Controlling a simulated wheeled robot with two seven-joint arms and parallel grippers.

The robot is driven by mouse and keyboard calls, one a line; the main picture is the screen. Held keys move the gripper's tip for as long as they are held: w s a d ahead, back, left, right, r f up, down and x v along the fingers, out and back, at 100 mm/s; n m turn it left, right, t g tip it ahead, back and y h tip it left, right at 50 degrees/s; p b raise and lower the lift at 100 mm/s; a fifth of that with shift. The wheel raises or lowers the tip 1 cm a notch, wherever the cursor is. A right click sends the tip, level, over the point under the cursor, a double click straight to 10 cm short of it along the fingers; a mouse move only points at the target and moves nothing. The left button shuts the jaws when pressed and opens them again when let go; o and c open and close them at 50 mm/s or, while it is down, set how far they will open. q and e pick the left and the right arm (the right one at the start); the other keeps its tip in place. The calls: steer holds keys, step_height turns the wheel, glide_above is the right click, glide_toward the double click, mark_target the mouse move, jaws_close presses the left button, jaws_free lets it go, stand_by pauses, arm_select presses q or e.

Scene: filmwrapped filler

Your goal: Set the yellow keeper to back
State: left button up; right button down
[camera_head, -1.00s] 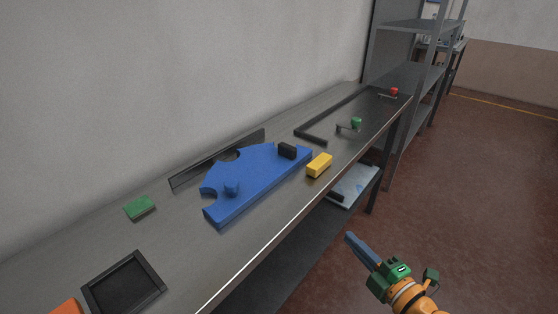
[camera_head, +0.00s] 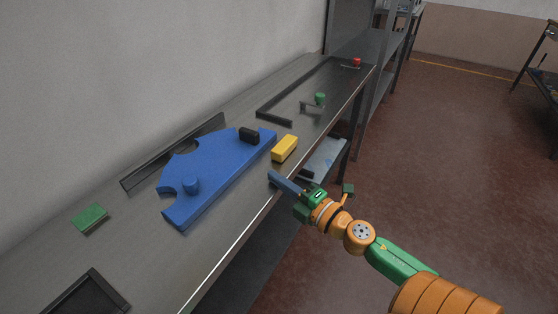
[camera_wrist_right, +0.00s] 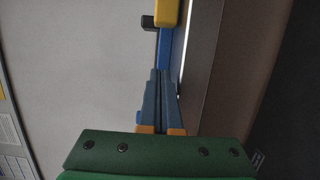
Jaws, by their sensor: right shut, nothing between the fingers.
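The yellow keeper (camera_head: 285,149) is a small block lying on the bench top near its front edge, beside the right end of the blue plate (camera_head: 217,170). It also shows at the top of the right wrist view (camera_wrist_right: 167,12). My right gripper (camera_head: 272,177) is at the bench's front edge, shut and empty, a little nearer to me than the yellow keeper and apart from it. In the right wrist view its two blue fingers (camera_wrist_right: 161,75) lie together and point toward the keeper. My left gripper is in no view.
A black block (camera_head: 249,135) and a round blue knob (camera_head: 191,186) sit on the plate. A dark rail (camera_head: 140,178) stands behind it. A green block (camera_head: 90,217) and a black tray (camera_head: 110,288) lie at left. Green (camera_head: 320,98) and red (camera_head: 357,62) knobs stand farther along.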

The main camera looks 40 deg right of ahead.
mark_target(279, 170)
steer(key=shift+w+a+r, duration=0.15)
steer(key=shift+w+r, duration=0.05)
steer(key=shift+w, duration=0.9)
steer(key=d, duration=0.1)
steer(key=w+d, duration=0.1)
steer(key=d, duration=0.1)
steer(key=shift+w+f+b, duration=0.35)
steer(key=shift+b, duration=0.05)
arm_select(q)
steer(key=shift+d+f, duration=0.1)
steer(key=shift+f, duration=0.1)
arm_select(e)
steer(key=shift+w+d+r, duration=0.1)
steer(key=shift+d, duration=0.25)
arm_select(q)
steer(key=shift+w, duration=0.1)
